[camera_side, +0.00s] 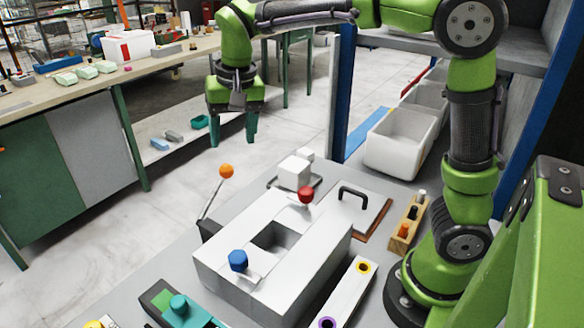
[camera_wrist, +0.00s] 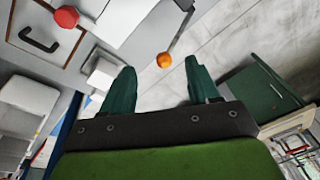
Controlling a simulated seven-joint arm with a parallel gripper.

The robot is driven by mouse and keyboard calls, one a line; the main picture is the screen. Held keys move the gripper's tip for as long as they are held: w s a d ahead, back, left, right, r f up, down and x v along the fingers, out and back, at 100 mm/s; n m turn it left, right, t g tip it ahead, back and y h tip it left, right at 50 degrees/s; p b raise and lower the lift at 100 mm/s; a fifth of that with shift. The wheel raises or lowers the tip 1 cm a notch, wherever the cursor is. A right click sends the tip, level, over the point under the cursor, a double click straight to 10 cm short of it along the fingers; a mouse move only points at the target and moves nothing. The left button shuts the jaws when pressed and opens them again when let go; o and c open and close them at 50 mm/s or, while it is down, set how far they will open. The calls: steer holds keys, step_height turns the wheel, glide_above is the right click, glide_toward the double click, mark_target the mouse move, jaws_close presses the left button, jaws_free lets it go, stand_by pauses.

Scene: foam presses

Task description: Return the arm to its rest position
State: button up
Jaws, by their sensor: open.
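My green arm is raised over the far side of the work table. My gripper (camera_side: 232,138) hangs in the air beyond the table and above the floor, with its green fingers apart and nothing between them. The wrist view also shows my gripper (camera_wrist: 162,85) with its two fingers spread and empty. An orange ball on a lever (camera_side: 226,171) stands below it in the side view. In the wrist view the orange ball (camera_wrist: 164,60) appears in line with the gap between the fingers, apart from them.
A white press block (camera_side: 225,280) with a square opening, a red knob (camera_side: 306,195) and a blue knob (camera_side: 238,260) stands on the table. A black-handled plate (camera_side: 372,212), white cubes (camera_side: 294,172) and a wooden peg holder (camera_side: 408,222) are nearby. A blue post (camera_side: 341,90) rises behind.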

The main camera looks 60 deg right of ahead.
steer(key=s+d+n+t+y, duration=0.1)
steer(key=s+t, duration=0.1)
steer(key=s, duration=0.7)
steer(key=s+d+f+n+t+y, duration=0.1)
steer(key=s+d+t, duration=0.1)
steer(key=s, duration=0.6)
steer(key=shift+s+d+f+n+t, duration=0.15)
steer(key=shift+s+f+n+t, duration=0.15)
steer(key=shift+s+n+t, duration=0.15)
steer(key=shift+w, duration=0.1)
